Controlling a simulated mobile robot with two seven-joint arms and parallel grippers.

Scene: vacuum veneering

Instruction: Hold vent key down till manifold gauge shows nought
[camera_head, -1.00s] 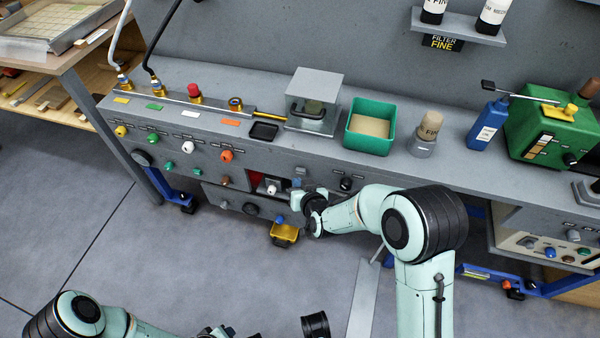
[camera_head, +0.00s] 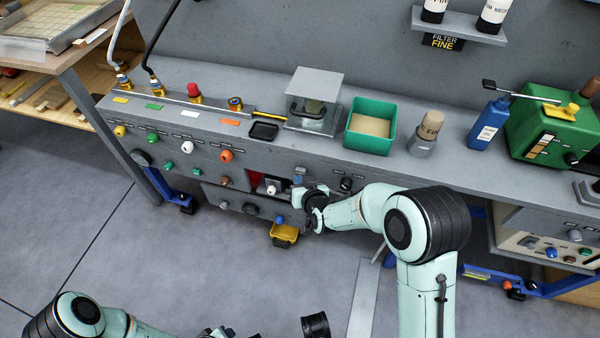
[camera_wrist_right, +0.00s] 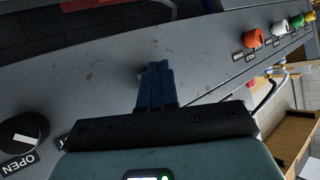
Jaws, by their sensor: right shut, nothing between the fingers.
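My right gripper (camera_head: 299,198) is at the front panel of the grey bench, just below a small blue-grey key (camera_head: 299,180). In the right wrist view its dark fingers (camera_wrist_right: 153,72) are together with nothing between them, and their tips are against or very near the grey panel. A small pale round part shows just behind the tips; most of it is hidden, and I cannot tell contact. I cannot make out which control is the vent key. A dark round dial (camera_head: 141,158) sits at the panel's left end; its reading is too small to tell.
Coloured knobs, including an orange one (camera_head: 226,156), line the panel left of the gripper. A black OPEN knob (camera_wrist_right: 23,136) is close by in the wrist view. A green tub (camera_head: 371,112) stands on the bench top.

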